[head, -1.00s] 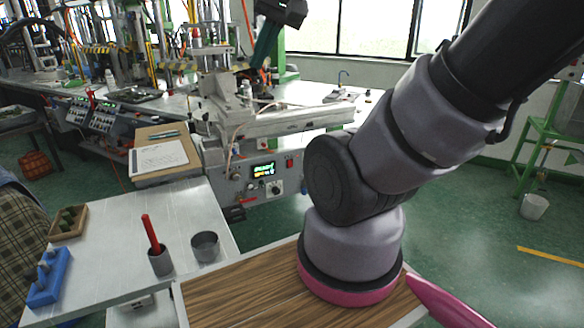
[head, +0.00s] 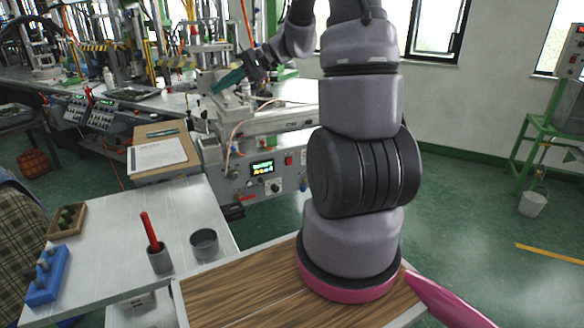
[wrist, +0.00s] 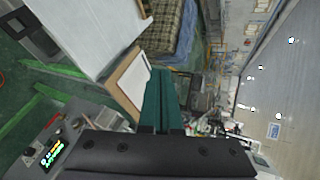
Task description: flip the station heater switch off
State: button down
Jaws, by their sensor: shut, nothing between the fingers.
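The station's control panel (head: 262,172) is on the front of the grey machine, with a lit green and yellow display (head: 263,167). A small red switch (head: 289,159) sits right of the display; I cannot read its position. My gripper (head: 214,88), with teal fingers, is shut and empty. It is above the machine, pointing left and slightly down, apart from the panel. In the wrist view the teal fingers (wrist: 160,74) lie together, and the lit display (wrist: 52,153) shows at lower left. The red switch is not clear there.
A clipboard with paper (head: 158,155) lies left of the machine. A white table holds a grey cup (head: 204,244), a cup with a red stick (head: 160,260) and a blue rack (head: 48,278). The machine's arm (head: 275,119) juts out above the panel.

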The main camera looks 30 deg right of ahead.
aim_at(289, 164)
jog(key=w+d+f+m+t+h, duration=0.1)
jog(key=w+d+f+m+t, duration=0.3)
jog(key=w+d+f, duration=0.5)
jog(key=w+d+f+m+t+h, duration=0.1)
jog(key=w+d+f+m+t, duration=0.3)
jog(key=d+f, duration=0.55)
jog(key=s+d+f+m+t+h, duration=0.2)
jog(key=d+f+h, duration=0.3)
jog(key=f, duration=0.6)
jog(key=s+d+f+m+t+h, duration=0.2)
jog(key=d+f+h, duration=0.3)
jog(key=d+f, duration=0.4)
notch_tip(289, 164, down, 4)
jog(key=shift+s+d+r, duration=0.2)
jog(key=shift+s, duration=0.1)
jog(key=w, duration=0.4)
jog(key=w+f, duration=0.1)
jog(key=w, duration=0.4)
jog(key=w+f, duration=0.1)
jog(key=w, duration=0.4)
jog(key=shift+d, duration=0.15)
jog(key=shift+f, duration=0.1)
